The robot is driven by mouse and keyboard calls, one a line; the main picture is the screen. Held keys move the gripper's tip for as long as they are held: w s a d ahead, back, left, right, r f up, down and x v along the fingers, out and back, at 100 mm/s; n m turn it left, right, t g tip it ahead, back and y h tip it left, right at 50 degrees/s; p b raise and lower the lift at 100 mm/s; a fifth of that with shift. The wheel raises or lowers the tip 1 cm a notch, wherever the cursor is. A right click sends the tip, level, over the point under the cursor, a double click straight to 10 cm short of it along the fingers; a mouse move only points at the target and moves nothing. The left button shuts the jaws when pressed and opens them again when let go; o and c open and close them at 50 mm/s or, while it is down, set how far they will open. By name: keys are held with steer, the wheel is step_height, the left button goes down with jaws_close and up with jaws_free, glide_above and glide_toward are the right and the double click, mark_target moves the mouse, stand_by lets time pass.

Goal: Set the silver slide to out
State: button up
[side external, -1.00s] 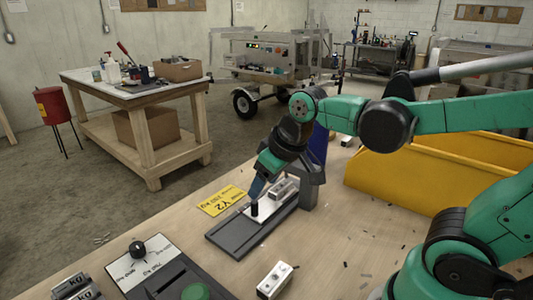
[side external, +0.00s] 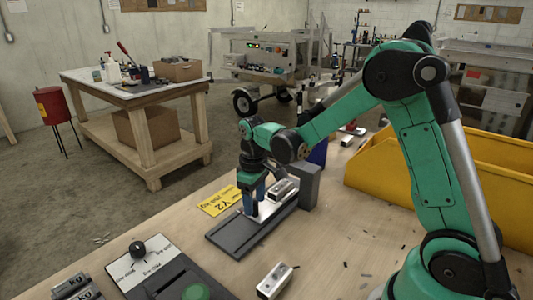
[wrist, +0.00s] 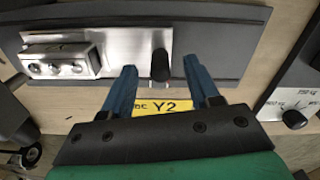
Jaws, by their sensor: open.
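The silver slide (wrist: 118,42) is a bright metal plate on a dark grey rail (wrist: 215,40); it also shows in the side view (side external: 268,209). A black knob (wrist: 160,68) stands up from the plate near one end. My gripper (side external: 253,208) points down at the slide, with its blue fingers spread apart. In the wrist view the knob lies between the fingertips, with a gap on each side. The side view shows the fingers over the knob, which they largely hide. Whether a fingertip touches the plate is unclear.
A grey post (side external: 306,185) stands at the rail's far end. A yellow Y2 label (side external: 222,200) lies alongside. A dial panel (side external: 140,262) is front left; a yellow bin (side external: 400,185) is right.

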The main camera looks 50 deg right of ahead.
steer(key=shift+f, duration=0.7)
jaws_close()
stand_by(1.0)
